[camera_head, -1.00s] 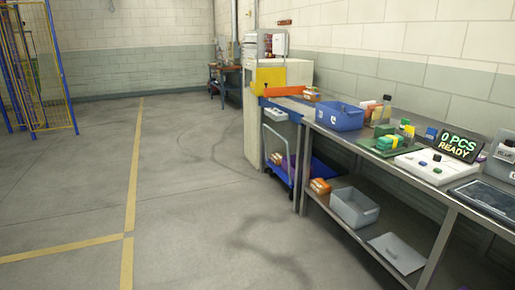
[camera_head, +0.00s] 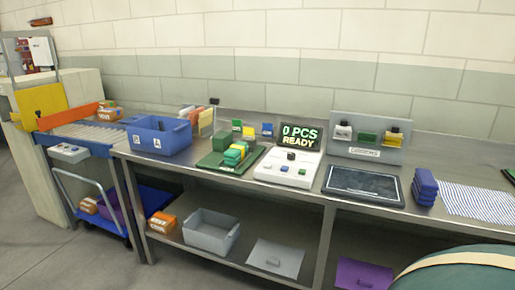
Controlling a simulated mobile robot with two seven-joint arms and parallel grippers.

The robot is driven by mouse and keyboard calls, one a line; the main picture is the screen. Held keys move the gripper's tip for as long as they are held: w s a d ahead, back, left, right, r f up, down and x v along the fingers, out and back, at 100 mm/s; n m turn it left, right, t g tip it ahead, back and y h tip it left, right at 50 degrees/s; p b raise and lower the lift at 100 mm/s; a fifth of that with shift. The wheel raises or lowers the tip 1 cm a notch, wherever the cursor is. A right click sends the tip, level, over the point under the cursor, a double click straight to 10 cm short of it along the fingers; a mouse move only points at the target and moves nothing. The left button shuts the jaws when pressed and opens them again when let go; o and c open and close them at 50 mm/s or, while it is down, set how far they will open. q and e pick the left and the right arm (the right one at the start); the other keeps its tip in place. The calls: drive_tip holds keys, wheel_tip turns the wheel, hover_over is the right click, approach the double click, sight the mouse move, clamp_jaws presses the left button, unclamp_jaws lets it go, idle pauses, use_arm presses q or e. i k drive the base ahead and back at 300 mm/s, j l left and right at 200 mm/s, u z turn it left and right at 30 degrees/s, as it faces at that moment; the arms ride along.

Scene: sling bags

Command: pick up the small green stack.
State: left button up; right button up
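Green items stand on a green tray (camera_head: 213,161) on the metal workbench. A darker green block or stack (camera_head: 222,141) stands at its back left. A lower pile of green and yellow pieces (camera_head: 236,154) lies in front of it to the right. The single pieces are too small to tell apart. Neither of my grippers is in view.
A blue bin (camera_head: 160,136) stands left of the tray. A white console (camera_head: 288,168) with a sign reading "0 PCS READY" (camera_head: 300,135) is to the right, then a dark panel (camera_head: 363,185) and a blue stack (camera_head: 425,188). A large green rounded thing (camera_head: 460,276) fills the lower right corner.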

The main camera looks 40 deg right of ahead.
sight(236, 153)
drive_tip(key=i+j+z, duration=0.15)
drive_tip(key=z, duration=0.3)
drive_tip(key=i+j+z, duration=0.25)
drive_tip(key=z, duration=0.2)
drive_tip(key=i+j+z, duration=0.4)
drive_tip(key=j+z, duration=0.3)
drive_tip(key=z, duration=0.15)
drive_tip(key=i+j+z, duration=0.15)
drive_tip(key=j+z, duration=0.3)
